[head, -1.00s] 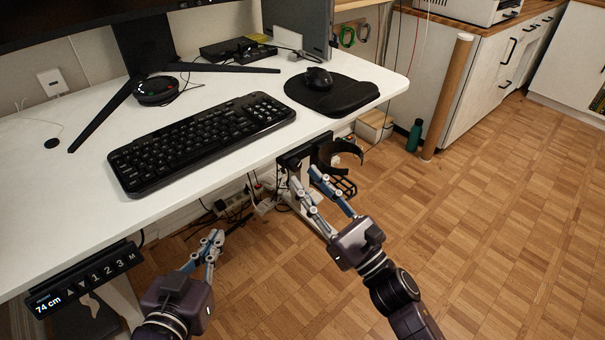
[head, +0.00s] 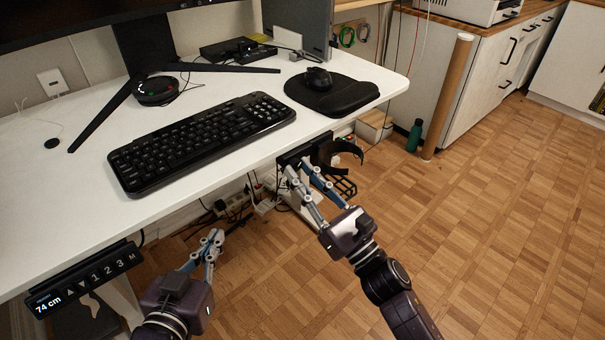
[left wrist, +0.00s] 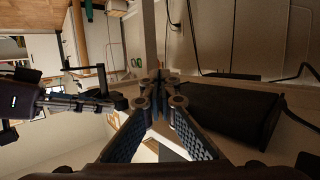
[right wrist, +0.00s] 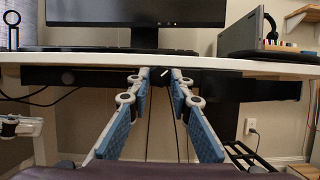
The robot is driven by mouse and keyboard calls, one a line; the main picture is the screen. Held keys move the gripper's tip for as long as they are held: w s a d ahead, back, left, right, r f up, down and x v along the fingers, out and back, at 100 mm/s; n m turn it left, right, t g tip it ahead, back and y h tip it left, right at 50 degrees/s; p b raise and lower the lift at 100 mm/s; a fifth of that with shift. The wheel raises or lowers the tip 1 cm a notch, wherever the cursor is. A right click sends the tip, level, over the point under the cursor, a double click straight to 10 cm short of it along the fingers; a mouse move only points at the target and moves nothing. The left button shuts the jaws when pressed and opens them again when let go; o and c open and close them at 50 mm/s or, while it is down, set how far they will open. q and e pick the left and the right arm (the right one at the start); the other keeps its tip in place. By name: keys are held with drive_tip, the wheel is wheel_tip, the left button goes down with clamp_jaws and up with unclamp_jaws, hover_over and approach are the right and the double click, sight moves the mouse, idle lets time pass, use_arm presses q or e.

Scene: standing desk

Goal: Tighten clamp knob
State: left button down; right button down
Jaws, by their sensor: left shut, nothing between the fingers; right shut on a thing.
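The black clamp (head: 290,157) sits under the desk's front edge, with a black ring-shaped holder (head: 348,153) beside it. My right gripper (head: 298,166) is at the clamp, under the edge. In the right wrist view its fingertips (right wrist: 159,78) are shut on a small dark knob (right wrist: 158,73) with a pale line across it, tilted. In the head view the fingers cover the knob. My left gripper (head: 216,236) is shut and empty, below the desk's front edge. Its closed fingertips also show in the left wrist view (left wrist: 160,88).
The white desk (head: 75,205) carries a black keyboard (head: 200,140) and a mouse on a pad (head: 335,98). A height control panel (head: 85,280) hangs at the front left. Cables and a power strip (head: 235,207) lie under the desk.

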use_arm(q)
drive_tip(key=shift+f, duration=0.1)
use_arm(e)
drive_tip(key=shift+m+h, duration=0.3)
drive_tip(key=shift+m, duration=0.2)
drive_tip(key=m+h+p, duration=0.1)
drive_tip(key=m, duration=0.2)
drive_tip(key=m+t+h+p, duration=0.1)
drive_tip(key=m, duration=0.1)
drive_tip(key=shift+s+a+r+m+h, duration=0.2)
drive_tip(key=shift+m+h, duration=0.1)
drive_tip(key=shift+m, duration=0.1)
drive_tip(key=m+h+p, duration=0.1)
drive_tip(key=m+h, duration=0.1)
drive_tip(key=m, duration=0.1)
drive_tip(key=shift+f+t, duration=0.15)
drive_tip(key=shift+t, duration=0.25)
use_arm(q)
drive_tip(key=s+a+f+g+y, duration=0.2)
drive_tip(key=s+a+f+g, duration=0.3)
drive_tip(key=s+f+g, duration=0.4)
drive_tip(key=s+f, duration=0.4)
drive_tip(key=shift+s+a+n+y, duration=0.15)
drive_tip(key=shift+s+n+y, duration=0.15)
drive_tip(key=shift+s, duration=0.1)
use_arm(e)
drive_tip(key=c, duration=2)
unclamp_jaws()
drive_tip(key=shift+s, duration=0.1)
